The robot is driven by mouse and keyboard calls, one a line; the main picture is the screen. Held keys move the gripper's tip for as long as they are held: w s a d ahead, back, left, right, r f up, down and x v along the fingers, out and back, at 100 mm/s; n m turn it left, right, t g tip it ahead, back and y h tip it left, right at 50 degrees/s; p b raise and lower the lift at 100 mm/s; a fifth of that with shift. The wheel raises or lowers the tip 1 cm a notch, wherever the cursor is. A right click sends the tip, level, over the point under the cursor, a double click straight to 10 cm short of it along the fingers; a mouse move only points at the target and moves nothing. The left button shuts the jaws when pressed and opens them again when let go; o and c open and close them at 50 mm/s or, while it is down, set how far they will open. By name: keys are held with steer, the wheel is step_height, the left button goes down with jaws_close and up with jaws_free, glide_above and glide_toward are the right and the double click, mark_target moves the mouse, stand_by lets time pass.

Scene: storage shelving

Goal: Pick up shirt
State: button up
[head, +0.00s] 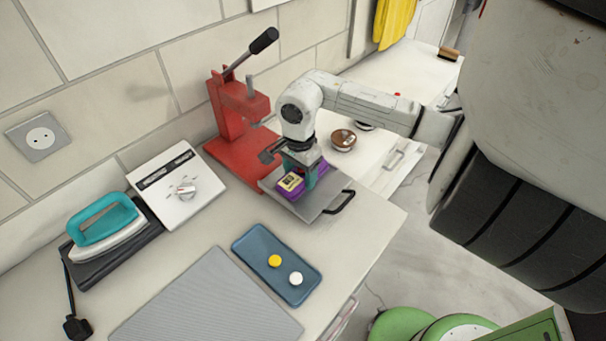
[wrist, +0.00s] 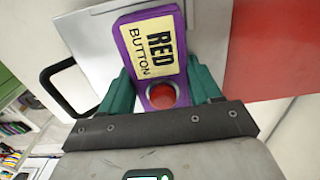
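No shirt can be made out for sure. A yellow cloth (head: 395,22) hangs at the top of the head view; I cannot tell if it is a shirt. My gripper (head: 300,177) points down over a grey metal tray with a black handle. In the wrist view its teal fingers (wrist: 162,88) stand on both sides of a purple box (wrist: 133,42) with a pale "RED BUTTON" label and a red button. The fingers look close against its sides, but I cannot tell if they grip it. The box also shows in the head view (head: 291,185).
The grey tray (head: 310,208) sits beside a red lever press (head: 236,110). A blue tray (head: 262,251) holds a yellow and a white disc. A teal iron (head: 105,222), a white dial panel (head: 180,190) and a grey ribbed mat (head: 207,305) are on the left. A round tin (head: 343,139) stands behind.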

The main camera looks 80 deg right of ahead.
steer(key=c, duration=0.6)
steer(key=shift+r+b, duration=0.85)
steer(key=shift+r, duration=0.5)
steer(key=s+r+b, duration=0.1)
steer(key=s+r, duration=0.2)
steer(key=s, duration=0.1)
steer(key=s+a+r+b, duration=0.1)
steer(key=s+r+b, duration=0.1)
steer(key=s+r, duration=0.2)
steer(key=s+r+b, duration=0.2)
steer(key=s+r, duration=0.1)
steer(key=s, duration=0.2)
steer(key=shift+s+a+r, duration=0.15)
steer(key=shift+s+a, duration=0.25)
